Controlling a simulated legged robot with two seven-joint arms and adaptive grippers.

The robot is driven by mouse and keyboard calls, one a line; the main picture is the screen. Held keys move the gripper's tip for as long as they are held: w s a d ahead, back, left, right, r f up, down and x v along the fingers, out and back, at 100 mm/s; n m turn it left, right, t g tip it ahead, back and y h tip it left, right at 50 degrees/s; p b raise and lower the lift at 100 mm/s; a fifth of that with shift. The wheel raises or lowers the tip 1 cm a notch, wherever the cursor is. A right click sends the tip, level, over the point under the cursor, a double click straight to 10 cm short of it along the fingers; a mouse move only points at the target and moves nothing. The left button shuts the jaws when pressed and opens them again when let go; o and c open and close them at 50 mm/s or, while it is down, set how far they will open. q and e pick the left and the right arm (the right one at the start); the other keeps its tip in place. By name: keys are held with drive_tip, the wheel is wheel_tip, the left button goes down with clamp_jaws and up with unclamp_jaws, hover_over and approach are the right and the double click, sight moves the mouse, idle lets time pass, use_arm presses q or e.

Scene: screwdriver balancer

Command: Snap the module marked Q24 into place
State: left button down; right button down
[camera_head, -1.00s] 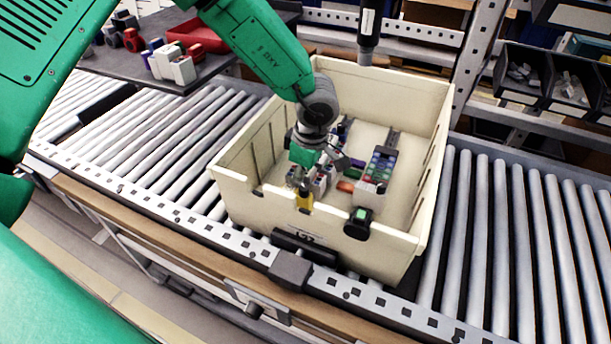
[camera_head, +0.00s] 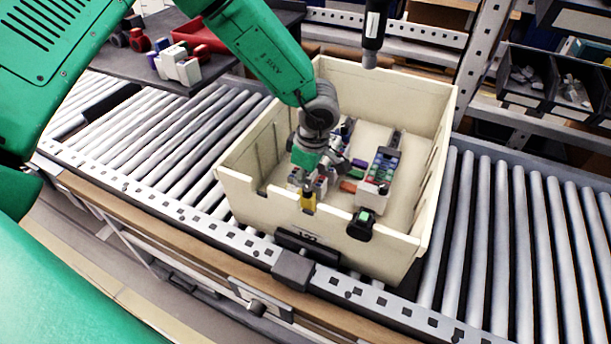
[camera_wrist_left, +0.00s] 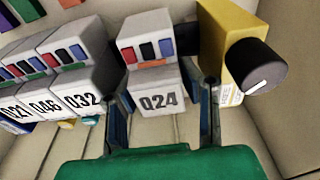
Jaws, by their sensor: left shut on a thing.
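The module marked Q24 (camera_wrist_left: 158,101) is a light grey block with red, black and blue inserts on its upper face. In the left wrist view it is between the two fingers of my left gripper (camera_wrist_left: 163,88), which is shut on it. It is upright, with its label facing the camera. Whether it is seated at its base is hidden. In the head view my left gripper (camera_head: 322,178) is down inside the cream tote (camera_head: 250,182), near its front left, and largely covers the module. My right gripper is not in view.
Similar modules, one marked 032 (camera_wrist_left: 83,97), stand in a row left of Q24, with a gap. A yellow block (camera_wrist_left: 225,45) with a black knob (camera_wrist_left: 256,67) stands close on the right. A dark screwdriver (camera_head: 373,30) hangs above the tote's back wall.

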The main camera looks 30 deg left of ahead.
use_arm(q)
drive_tip(key=shift+s+d+f, duration=0.1)
drive_tip(key=shift+f, duration=0.05)
idle(0.4)
drive_tip(key=shift+d+p, duration=0.3)
drive_tip(key=shift+p, duration=0.1)
drive_tip(key=shift+w, duration=0.25)
drive_tip(key=shift+w, duration=0.1)
idle(0.4)
drive_tip(key=shift+w+r+p, duration=0.15)
drive_tip(key=shift+r+p, duration=0.1)
drive_tip(key=shift+p, duration=0.25)
idle(0.4)
drive_tip(key=shift+p, duration=0.45)
drive_tip(key=shift+s+r, duration=0.1)
drive_tip(key=shift+s, duration=0.15)
drive_tip(key=shift+s+f+p, duration=0.35)
drive_tip(key=shift+s+f, duration=0.1)
drive_tip(key=shift+s, duration=0.05)
idle(0.8)
